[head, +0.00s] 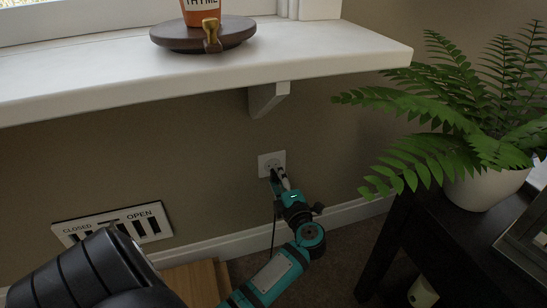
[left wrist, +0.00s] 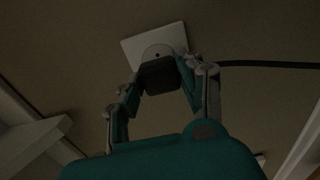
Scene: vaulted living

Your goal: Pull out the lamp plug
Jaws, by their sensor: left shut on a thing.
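The white wall outlet (head: 266,158) is below the sill in the head view. My teal left gripper (head: 279,180) reaches up to it from below. In the left wrist view the dark lamp plug (left wrist: 160,79) sits between the two fingers of my left gripper, which is shut on it. The outlet plate (left wrist: 135,48) and part of its round socket face show behind the plug. I cannot tell whether the plug is fully seated. A black cord (left wrist: 265,64) runs off to the right there; it hangs down the wall in the head view (head: 274,235). My right gripper is not in view.
A white sill (head: 330,45) with a bracket (head: 267,98) overhangs the outlet. A wooden board with an orange thyme pot (head: 201,12) stands on it. A potted fern (head: 485,185) on a dark table is at right. A wall vent (head: 112,224) is at lower left.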

